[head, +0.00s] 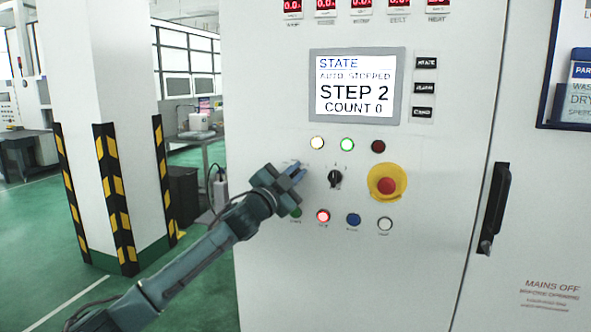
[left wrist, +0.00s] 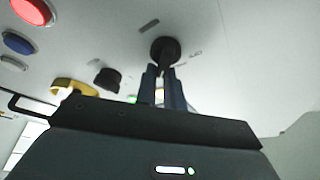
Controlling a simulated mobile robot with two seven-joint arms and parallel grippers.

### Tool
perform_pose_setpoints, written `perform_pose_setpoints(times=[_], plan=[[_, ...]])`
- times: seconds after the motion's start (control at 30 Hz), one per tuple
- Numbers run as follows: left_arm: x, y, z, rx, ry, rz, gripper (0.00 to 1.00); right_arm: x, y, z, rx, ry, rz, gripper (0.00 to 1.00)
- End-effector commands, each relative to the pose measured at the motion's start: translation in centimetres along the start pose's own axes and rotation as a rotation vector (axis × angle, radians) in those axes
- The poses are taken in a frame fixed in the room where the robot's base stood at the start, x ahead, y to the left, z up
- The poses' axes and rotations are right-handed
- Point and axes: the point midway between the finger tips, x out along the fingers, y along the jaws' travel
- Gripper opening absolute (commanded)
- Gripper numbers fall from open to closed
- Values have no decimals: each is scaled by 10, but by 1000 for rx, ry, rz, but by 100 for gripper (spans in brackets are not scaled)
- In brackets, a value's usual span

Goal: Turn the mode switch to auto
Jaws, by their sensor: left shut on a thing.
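My left gripper (head: 299,173) is at the white cabinet front, just left of a black rotary knob (head: 335,178). In the left wrist view its two fingers (left wrist: 164,80) are shut on the grip of another round black switch, which I take for the mode switch (left wrist: 163,48). My gripper hides this switch in the head view. The labels around it are too small to read, so its setting cannot be told. The display (head: 355,86) shows STATE, a line that looks like AUTO STOPPED, STEP 2 and COUNT 0. My right gripper is out of view.
A red emergency stop on a yellow base (head: 387,184) is right of the free knob. Lamps and buttons, including a lit red one (head: 323,215) and a blue one (head: 354,219), sit below. A black door handle (head: 494,208) is farther right. A striped pillar (head: 110,130) stands left.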

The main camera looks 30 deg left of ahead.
Motion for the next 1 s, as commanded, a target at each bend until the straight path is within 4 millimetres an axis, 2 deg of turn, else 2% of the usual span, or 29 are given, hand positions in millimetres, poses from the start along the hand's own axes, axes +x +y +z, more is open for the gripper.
perform_pose_setpoints(times=[0.03,0.27,0.3,0.57,0.87,1.0], plan=[[-1,4,8,3,-18,6,0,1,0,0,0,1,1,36],[-1,4,8,3,-19,6,0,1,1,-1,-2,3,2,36],[-1,4,8,3,-19,6,12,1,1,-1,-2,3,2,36],[-1,3,7,2,-16,4,32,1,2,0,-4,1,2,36],[-2,1,3,1,-7,1,32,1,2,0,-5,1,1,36],[-13,2,4,1,-6,2,32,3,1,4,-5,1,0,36]])
